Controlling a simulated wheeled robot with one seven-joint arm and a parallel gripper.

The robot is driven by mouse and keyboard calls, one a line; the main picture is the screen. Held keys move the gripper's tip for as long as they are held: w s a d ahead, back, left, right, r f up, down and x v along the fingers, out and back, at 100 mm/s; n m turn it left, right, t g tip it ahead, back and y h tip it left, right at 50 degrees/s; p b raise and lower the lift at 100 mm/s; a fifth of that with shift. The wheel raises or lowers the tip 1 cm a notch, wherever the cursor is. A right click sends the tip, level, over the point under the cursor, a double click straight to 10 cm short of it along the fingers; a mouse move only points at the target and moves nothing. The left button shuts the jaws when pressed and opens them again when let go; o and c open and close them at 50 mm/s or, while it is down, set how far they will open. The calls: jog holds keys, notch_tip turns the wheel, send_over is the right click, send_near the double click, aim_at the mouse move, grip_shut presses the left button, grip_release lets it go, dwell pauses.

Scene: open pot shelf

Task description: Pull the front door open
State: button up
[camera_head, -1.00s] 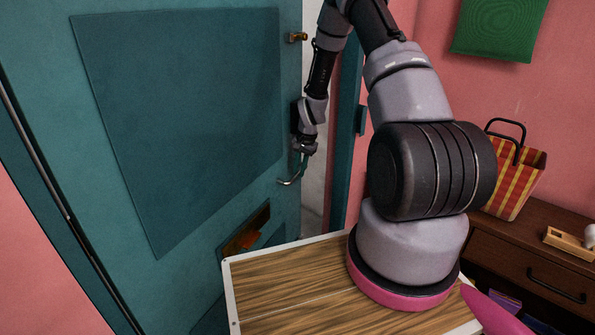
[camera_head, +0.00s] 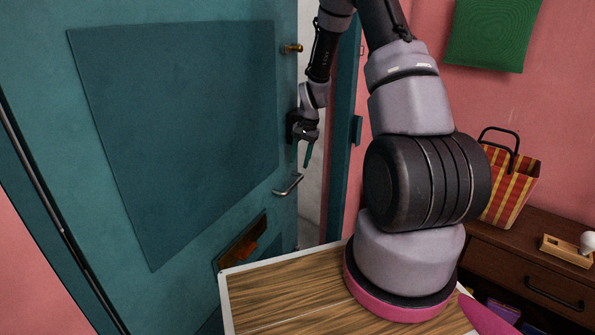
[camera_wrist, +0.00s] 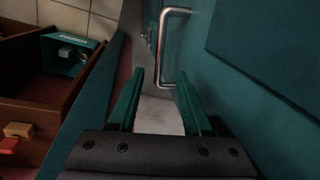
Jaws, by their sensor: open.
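The teal front door (camera_head: 180,150) stands ajar, with a pale gap between its right edge and the door frame (camera_head: 341,140).
A brass lock knob (camera_head: 291,48) is above the handle, and a letter slot (camera_head: 243,243) is below it. A dark wooden dresser (camera_head: 500,262) with a striped bag (camera_head: 511,190) stands at right. In the wrist view an open wooden drawer (camera_wrist: 40,85) holds a green box (camera_wrist: 70,58).

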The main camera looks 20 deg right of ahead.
jog(key=shift+s+r, duration=0.15)
jog(key=shift+r, duration=0.7)
jog(key=shift+d, duration=0.1)
jog(key=c, duration=0.3)
jog(key=shift+s, duration=0.25)
grip_shut()
jog(key=s+r+m+y, duration=0.2)
jog(key=s+m+y, duration=0.1)
jog(key=s+m, duration=0.6)
jog(key=w+d+r+m+t+y, duration=0.25)
jog(key=r+m+t, duration=0.25)
jog(key=m, duration=0.4)
send_near(280, 159)
jog(key=shift+h, duration=0.45)
jog(key=shift+a+r+x, duration=0.1)
jog(key=shift+a+x, duration=0.05)
jog(key=shift+x, duration=1.25)
jog(key=shift+a+r+x, duration=0.1)
jog(key=shift+a+x, duration=0.05)
jog(key=shift+x, duration=1.25)
